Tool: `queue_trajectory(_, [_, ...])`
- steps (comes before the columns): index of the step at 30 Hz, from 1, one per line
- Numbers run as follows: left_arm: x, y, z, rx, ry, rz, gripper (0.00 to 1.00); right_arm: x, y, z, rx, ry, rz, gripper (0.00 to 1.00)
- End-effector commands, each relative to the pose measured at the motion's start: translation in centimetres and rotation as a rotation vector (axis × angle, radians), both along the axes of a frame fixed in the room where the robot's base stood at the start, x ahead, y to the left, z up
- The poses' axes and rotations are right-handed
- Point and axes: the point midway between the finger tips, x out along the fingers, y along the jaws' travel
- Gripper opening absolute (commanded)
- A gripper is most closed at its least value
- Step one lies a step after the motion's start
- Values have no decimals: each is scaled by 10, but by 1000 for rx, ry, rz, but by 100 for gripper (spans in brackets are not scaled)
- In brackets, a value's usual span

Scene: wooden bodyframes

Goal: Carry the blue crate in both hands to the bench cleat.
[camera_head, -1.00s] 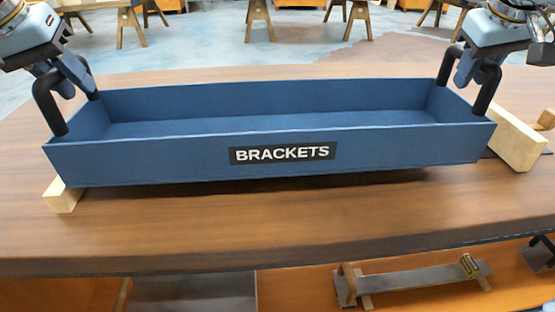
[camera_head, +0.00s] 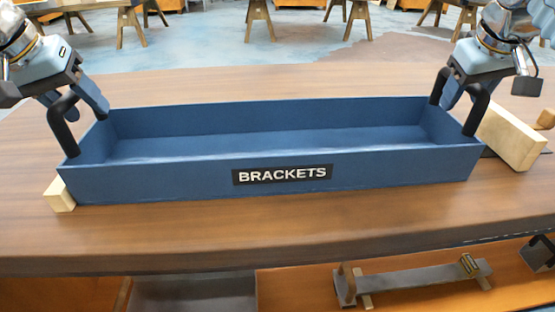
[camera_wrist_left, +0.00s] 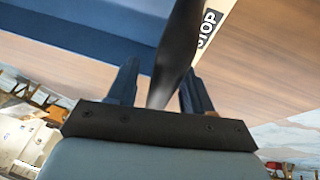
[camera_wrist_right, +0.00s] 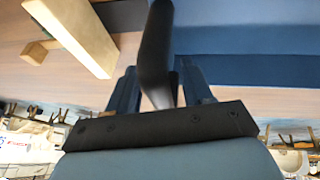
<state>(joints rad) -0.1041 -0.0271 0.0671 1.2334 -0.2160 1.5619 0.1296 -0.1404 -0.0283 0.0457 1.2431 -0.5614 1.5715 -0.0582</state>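The blue crate (camera_head: 150,182), labelled BRACKETS, sits low on the wooden bench (camera_head: 270,235), looking empty and roughly level. My left gripper (camera_head: 78,95) is at the crate's left black handle (camera_head: 60,126). In the left wrist view its fingers (camera_wrist_left: 160,90) stand apart with gaps beside the handle (camera_wrist_left: 172,60). My right gripper (camera_head: 468,88) is at the right black handle (camera_head: 478,105). In the right wrist view its fingers (camera_wrist_right: 158,88) also stand apart around the handle (camera_wrist_right: 154,50). Which wooden piece is the bench cleat I cannot tell.
A small wooden block (camera_head: 58,195) is at the crate's front left corner. A longer wooden block (camera_head: 512,138) stands close at its right end, with another small block (camera_head: 546,118) beyond. A lower shelf (camera_head: 310,290) holds a metal bracket (camera_head: 415,282). The bench front is clear.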

Motion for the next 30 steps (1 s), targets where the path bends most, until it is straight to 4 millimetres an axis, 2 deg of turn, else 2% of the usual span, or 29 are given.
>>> queue_trajectory(16, [-1,1,4,0,-1,0,53,0,0,0,0,0,1,53])
queue_trajectory(24, [-18,8,45,-2,-3,0,53,0,0,0,0,0,1,53])
queue_trajectory(30, [-27,12,64,0,-1,-1,53,0,0,0,0,0,1,53])
